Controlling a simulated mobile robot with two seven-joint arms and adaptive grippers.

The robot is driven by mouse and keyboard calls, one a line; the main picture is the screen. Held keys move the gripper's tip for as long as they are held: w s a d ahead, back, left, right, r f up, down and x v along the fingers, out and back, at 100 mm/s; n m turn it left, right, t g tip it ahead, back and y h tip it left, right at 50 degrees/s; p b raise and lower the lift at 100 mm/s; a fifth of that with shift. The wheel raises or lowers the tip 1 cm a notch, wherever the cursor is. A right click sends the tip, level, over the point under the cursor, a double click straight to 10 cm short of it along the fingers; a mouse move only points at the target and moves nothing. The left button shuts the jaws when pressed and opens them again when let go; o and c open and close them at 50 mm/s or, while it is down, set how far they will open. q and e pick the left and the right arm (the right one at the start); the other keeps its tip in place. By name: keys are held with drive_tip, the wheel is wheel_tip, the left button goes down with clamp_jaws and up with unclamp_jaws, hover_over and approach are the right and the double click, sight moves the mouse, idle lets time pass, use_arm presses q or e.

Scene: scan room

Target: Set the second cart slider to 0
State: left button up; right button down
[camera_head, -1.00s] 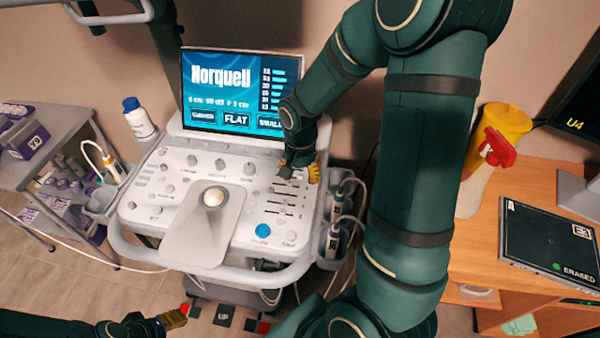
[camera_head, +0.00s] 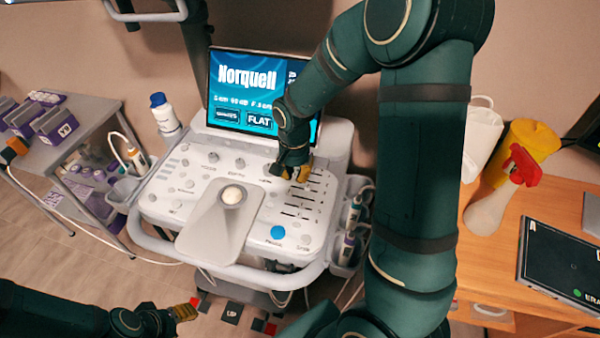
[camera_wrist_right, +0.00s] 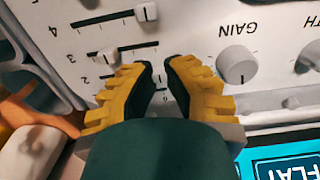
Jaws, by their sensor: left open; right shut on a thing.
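The cart's control panel (camera_head: 170,205) has a bank of horizontal sliders (camera_head: 300,205) on its right side. My right gripper (camera_head: 293,172) is down at the top of this bank. In the right wrist view it (camera_wrist_right: 160,78) is shut around a small knob on the track numbered 2; the knob is mostly hidden between the yellow fingers. The third slider's knob (camera_wrist_right: 108,57) sits near its numbered end, and the fourth slider's knob (camera_wrist_right: 147,12) sits further along its track. My left gripper (camera_head: 186,312) is open and empty, low over the floor.
The cart screen (camera_head: 240,85) is partly covered by my right arm. The Gain dial (camera_wrist_right: 238,64) is close beside the right fingers. A spray bottle (camera_head: 495,200) and a tablet (camera_head: 560,265) are on the wooden desk. A shelf cart (camera_head: 70,150) stands at left.

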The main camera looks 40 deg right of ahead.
sight(294, 174)
drive_tip(key=c, duration=1)
unclamp_jaws()
drive_tip(key=shift+w+a, duration=0.15)
drive_tip(key=shift+w, duration=0.05)
drive_tip(key=shift+o, duration=0.2)
wheel_tip(294, 174, up, 12)
drive_tip(key=shift+s, duration=0.15)
